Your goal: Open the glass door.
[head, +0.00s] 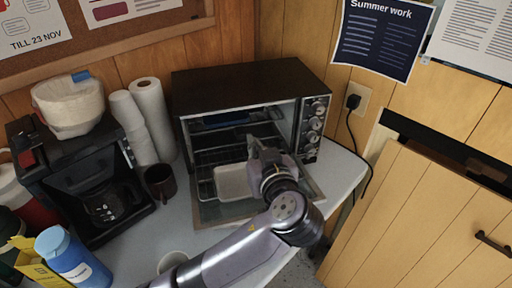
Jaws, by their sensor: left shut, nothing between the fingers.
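The dark toaster oven (250,82) stands on the worktop with its front open. Its glass door (212,211) is folded down in front of the opening, roughly level, and its right part is hidden behind my left arm. My left gripper (252,145) is shut and empty, at the oven's opening above the lowered door. Whether it touches anything there I cannot tell. My right gripper is out of view.
A pale dish (231,182) lies at the opening, partly behind my gripper. A white cup (172,261) stands near my forearm.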

